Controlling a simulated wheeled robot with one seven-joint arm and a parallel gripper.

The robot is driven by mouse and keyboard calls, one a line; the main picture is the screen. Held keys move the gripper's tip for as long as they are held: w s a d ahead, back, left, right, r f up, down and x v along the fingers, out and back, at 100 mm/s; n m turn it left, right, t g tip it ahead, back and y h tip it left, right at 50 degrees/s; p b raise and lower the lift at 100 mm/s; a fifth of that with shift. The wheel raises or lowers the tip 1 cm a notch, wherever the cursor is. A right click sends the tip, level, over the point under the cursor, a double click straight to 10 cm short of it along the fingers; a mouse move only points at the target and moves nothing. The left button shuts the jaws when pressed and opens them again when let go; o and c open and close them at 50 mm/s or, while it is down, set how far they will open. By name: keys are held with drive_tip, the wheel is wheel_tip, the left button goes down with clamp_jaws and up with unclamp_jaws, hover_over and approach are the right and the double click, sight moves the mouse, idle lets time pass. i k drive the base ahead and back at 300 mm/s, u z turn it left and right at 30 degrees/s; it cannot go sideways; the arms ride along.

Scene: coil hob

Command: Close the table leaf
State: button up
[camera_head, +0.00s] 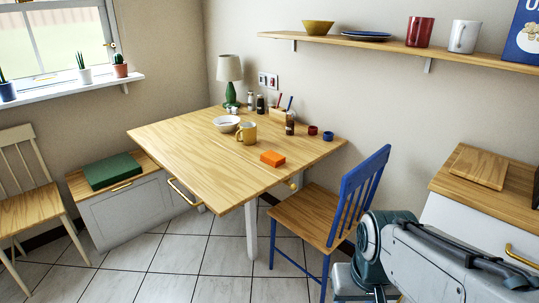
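The wooden table (190,150) stands against the back wall, its top level and spread out toward the lower left. I cannot make out a clear seam between the leaf and the rest of the top. A brass bar handle (185,192) shows just below the table's front left edge. A small yellow knob (295,182) sits under the right edge, near the blue chair. A pale leg (251,230) stands under the front corner. My arm fills the lower right, beyond the chair and away from the table; my gripper is not in view.
A blue chair (320,215) stands at the right side. A bench (135,215) with a green cushion is at left. Tiled floor is clear in front.

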sight(222, 181)
drive_tip(key=k, duration=0.65)
drive_tip(key=u, duration=0.55)
drive_tip(key=i, duration=0.45)
drive_tip(key=u, duration=0.6)
drive_tip(key=i, duration=1)
drive_tip(key=z, duration=0.75)
